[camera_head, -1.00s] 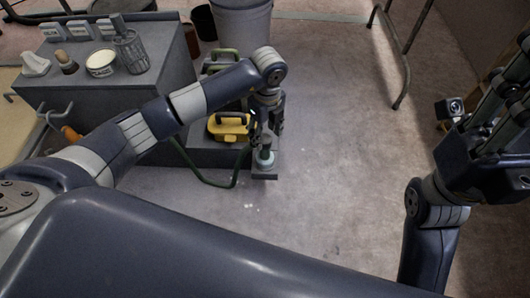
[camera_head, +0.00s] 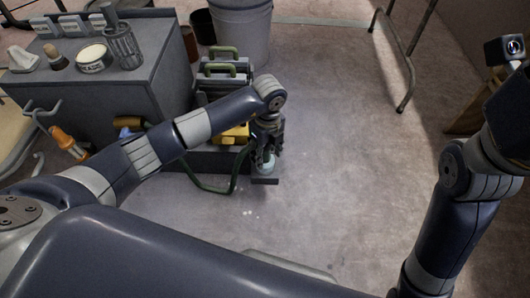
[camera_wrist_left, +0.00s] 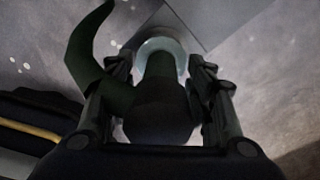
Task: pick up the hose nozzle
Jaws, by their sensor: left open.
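The hose nozzle has a pale teal ring end (camera_head: 264,168) and a dark body, with a green hose (camera_head: 213,190) curving off to the left. It is close above or on the dark low ledge; contact is unclear. My left gripper (camera_head: 268,152) points down over it. In the left wrist view the nozzle (camera_wrist_left: 160,108) lies between the two open fingers, its pale ring (camera_wrist_left: 162,45) at their far end. Gaps show beside it, and I see no firm grip. My right gripper is at the right edge, its fingers cut off.
A grey cabinet (camera_head: 120,85) with cups and small items on top stands at the left. A yellow case (camera_head: 233,134) sits behind my left forearm. A grey bucket (camera_head: 240,28) is at the back. The floor (camera_head: 335,140) in the middle is clear.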

